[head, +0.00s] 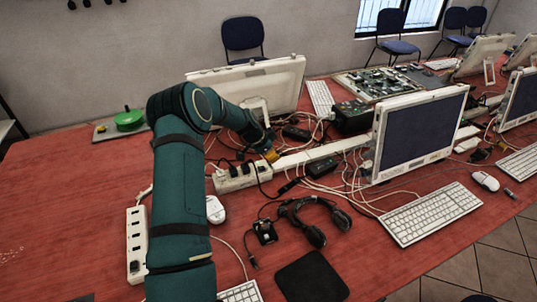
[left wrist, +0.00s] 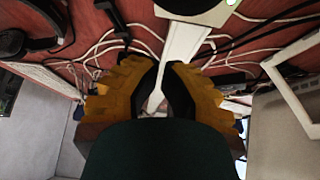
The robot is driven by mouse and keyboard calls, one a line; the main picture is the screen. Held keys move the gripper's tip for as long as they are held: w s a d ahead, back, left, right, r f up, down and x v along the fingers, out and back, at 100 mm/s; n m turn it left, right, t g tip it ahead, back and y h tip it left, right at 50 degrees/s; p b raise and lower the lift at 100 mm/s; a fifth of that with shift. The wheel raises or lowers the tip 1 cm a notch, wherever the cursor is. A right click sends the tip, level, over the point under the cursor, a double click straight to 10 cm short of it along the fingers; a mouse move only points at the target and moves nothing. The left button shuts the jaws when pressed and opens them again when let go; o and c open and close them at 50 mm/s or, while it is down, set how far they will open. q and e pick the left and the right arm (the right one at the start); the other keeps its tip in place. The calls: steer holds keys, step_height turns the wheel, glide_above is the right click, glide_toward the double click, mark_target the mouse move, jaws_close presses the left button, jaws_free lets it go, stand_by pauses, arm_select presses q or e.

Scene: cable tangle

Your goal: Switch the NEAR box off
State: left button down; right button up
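A white power-strip box (head: 137,245) with several sockets stands at the left of the red table, partly hidden by my left arm. A second white box (head: 232,180), with black plugs in it, sits farther in, beside the arm. I cannot make out the state of either box's switch. My left gripper (head: 271,155) is beyond the second box, near the white cable rail (head: 325,152). In the left wrist view its orange fingers (left wrist: 161,78) are apart, with the rail (left wrist: 183,42) and cables showing beyond the gap. I see nothing held. My right gripper is out of view.
White and black cables tangle around the rail. A headset (head: 315,220), white mouse (head: 215,210) and black pad (head: 311,278) lie in front. Monitors (head: 420,130) stand right and behind. The table's left part is mostly clear, with a green round object (head: 130,119) at the back.

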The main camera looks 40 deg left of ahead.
mark_target(270, 170)
arm_select(q)
steer(key=x, duration=0.6)
steer(key=shift+w+f+b, duration=0.1)
steer(key=shift+f+b, duration=0.2)
steer(key=shift+b, duration=0.05)
steer(key=s, duration=0.1)
steer(key=s+a+r, duration=0.1)
steer(key=s, duration=0.1)
steer(key=shift+a, duration=0.25)
steer(key=shift+s+a, duration=0.15)
steer(key=shift+s, duration=0.1)
